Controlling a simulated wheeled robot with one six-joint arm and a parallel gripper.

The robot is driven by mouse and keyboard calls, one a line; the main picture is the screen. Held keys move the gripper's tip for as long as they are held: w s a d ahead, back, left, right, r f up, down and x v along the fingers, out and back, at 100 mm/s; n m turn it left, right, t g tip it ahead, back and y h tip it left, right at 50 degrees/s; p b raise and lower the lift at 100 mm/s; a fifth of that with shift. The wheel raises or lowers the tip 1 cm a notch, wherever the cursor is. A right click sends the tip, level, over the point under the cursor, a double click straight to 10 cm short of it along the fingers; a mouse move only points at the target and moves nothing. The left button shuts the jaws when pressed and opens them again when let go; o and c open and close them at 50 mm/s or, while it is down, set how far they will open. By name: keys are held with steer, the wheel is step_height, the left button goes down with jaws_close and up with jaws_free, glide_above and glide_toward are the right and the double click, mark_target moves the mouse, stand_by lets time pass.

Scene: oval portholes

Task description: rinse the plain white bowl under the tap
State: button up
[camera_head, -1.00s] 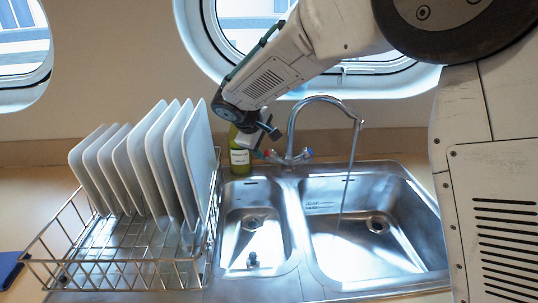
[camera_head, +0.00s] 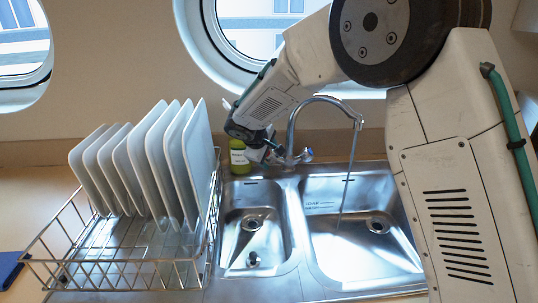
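The tap (camera_head: 324,102) arches over the right basin (camera_head: 325,252) of the steel sink. A thin stream of water (camera_head: 347,180) runs from its spout into that basin. My gripper (camera_head: 272,150) is at the tap's base, close to its left handle; I cannot tell whether it touches the handle. My arm hides much of the gripper, and its fingers are too small to read. No plain white bowl shows in view.
A wire dish rack (camera_head: 130,268) with several upright white plates (camera_head: 150,165) stands left of the sink. A green bottle (camera_head: 239,157) stands behind the small left basin (camera_head: 232,215). A blue cloth (camera_head: 10,268) lies at the left edge. Both basins hold no dishes.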

steer(key=c, duration=0.9)
steer(key=shift+o, duration=0.2)
steer(key=shift+f+m+t+h, duration=0.1)
steer(key=shift+m+t+h, duration=0.4)
steer(key=shift+m, duration=0.75)
steer(key=shift+m+t+h, duration=0.4)
steer(key=shift+m+h, duration=0.1)
steer(key=shift+m, duration=0.75)
steer(key=o, duration=1)
steer(key=shift+c, duration=0.2)
steer(key=shift+s+a, duration=0.1)
steer(key=v, duration=0.7)
steer(key=shift+s+a+r, duration=0.15)
steer(key=shift+s+r, duration=0.05)
steer(key=shift+r, duration=0.05)
